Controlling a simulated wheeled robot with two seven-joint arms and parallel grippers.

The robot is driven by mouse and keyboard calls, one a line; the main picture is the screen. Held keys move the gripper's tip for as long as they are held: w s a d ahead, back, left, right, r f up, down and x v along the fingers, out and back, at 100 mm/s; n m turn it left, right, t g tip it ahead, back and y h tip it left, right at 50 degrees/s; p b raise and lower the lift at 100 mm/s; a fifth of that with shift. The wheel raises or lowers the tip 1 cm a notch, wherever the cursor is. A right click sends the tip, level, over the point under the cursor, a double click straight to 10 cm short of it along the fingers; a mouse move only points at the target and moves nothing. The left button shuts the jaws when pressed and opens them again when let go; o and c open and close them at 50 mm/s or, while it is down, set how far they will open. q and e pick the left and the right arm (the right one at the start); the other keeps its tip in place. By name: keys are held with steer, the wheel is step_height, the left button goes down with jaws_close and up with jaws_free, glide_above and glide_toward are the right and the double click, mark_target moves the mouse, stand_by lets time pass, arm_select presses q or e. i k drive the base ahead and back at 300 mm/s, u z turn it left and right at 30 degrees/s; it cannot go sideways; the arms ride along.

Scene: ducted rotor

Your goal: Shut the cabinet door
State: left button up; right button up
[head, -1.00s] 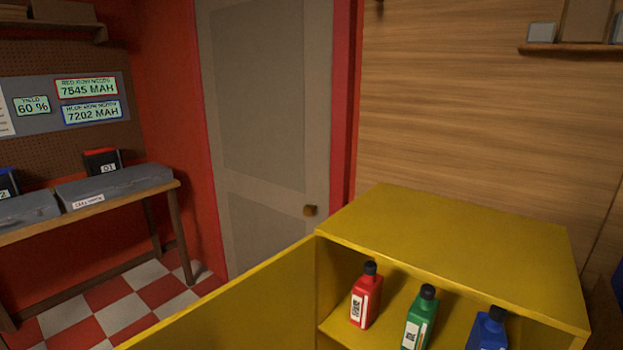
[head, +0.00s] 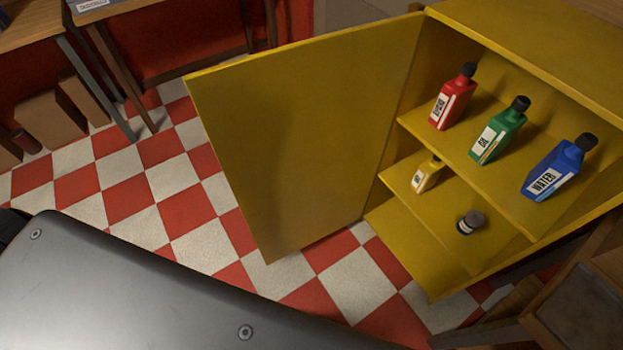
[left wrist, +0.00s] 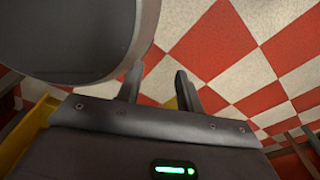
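The yellow cabinet (head: 520,50) stands at the right of the head view with its front open. Its yellow door (head: 300,130) stands wide open, swung out to the left from the hinge edge beside the shelves. My left gripper (left wrist: 160,88) shows in the left wrist view with its two dark fingers apart, the checkered floor visible between and beyond them, and nothing held. A yellow surface (left wrist: 35,125) shows at the left edge of that view; I cannot tell which part of the cabinet it is. My right gripper is not in view.
The cabinet's upper shelf holds red (head: 452,100), green (head: 497,132) and blue (head: 557,168) bottles. Below are a small yellow bottle (head: 426,175) and a dark jar (head: 470,222). A wooden stool-like piece (head: 580,300) stands at the lower right. Checkered floor (head: 190,215) left of the door is clear.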

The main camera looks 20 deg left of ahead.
mark_target(297, 132)
steer(key=z, duration=0.15)
steer(key=k, duration=0.15)
steer(key=z, duration=3.35)
steer(key=k, duration=2.8)
steer(key=u, duration=1.75)
